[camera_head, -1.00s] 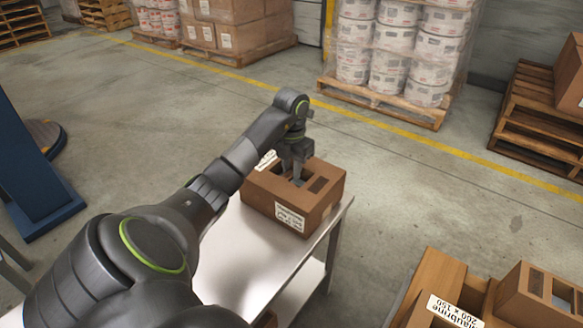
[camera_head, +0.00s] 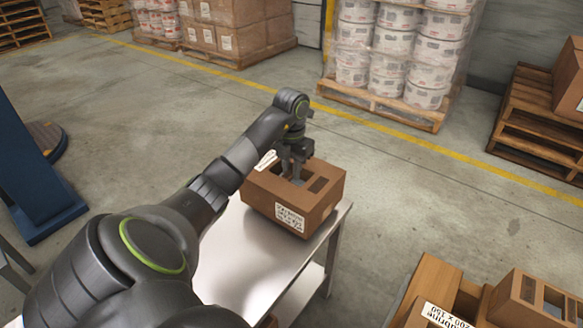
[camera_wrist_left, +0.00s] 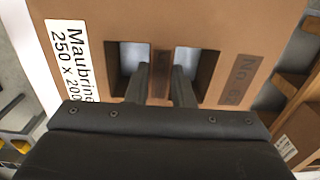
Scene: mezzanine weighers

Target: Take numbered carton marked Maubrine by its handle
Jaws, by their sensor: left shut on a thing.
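The brown carton (camera_head: 322,187) is over the end of a pale metal table in the head view. Its top has two openings with a handle strip (camera_wrist_left: 161,75) between them. In the left wrist view its white label (camera_wrist_left: 68,50) reads "Maubrine" with "250 x 200" partly covered, and the top carries a "No. 62" mark (camera_wrist_left: 239,80). My left gripper (camera_wrist_left: 160,78) has one finger in each opening and is shut on the handle strip. I cannot tell whether the carton's base touches the table. My right gripper is out of view.
The metal table (camera_head: 240,255) is bare in front of the carton. Another labelled carton (camera_head: 440,315) is at the lower right. A blue post (camera_head: 35,175) stands at left. A pallet of wrapped pails (camera_head: 395,55) and stacked pallets (camera_head: 540,125) stand beyond open floor.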

